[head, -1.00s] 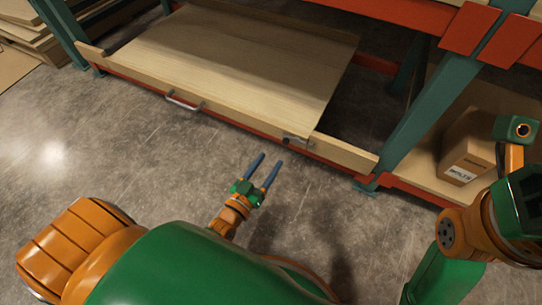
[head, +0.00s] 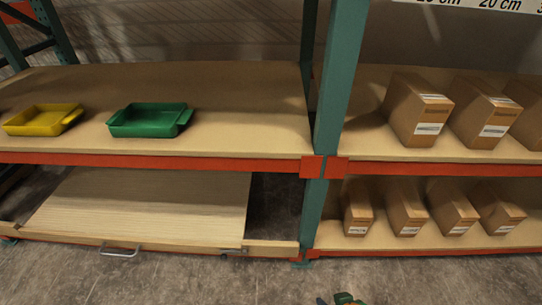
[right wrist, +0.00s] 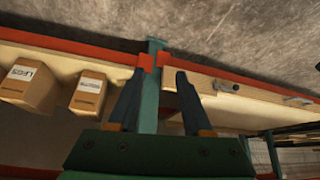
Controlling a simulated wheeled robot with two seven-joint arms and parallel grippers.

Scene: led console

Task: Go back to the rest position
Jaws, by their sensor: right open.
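My right gripper (head: 342,299) shows only as a small green piece at the bottom edge of the head view. In the right wrist view its two dark blue fingers (right wrist: 160,75) stand well apart with nothing held between them. A teal upright post shows behind them. My left gripper is not in view.
A rack with red beams (head: 200,160) fills the head view. A wooden drawer (head: 150,205) with a metal handle (head: 120,250) is at lower left. A yellow tray (head: 42,119) and a green tray (head: 150,120) sit above it. Several boxes (head: 418,112) stand right. The floor (head: 200,285) in front looks clear.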

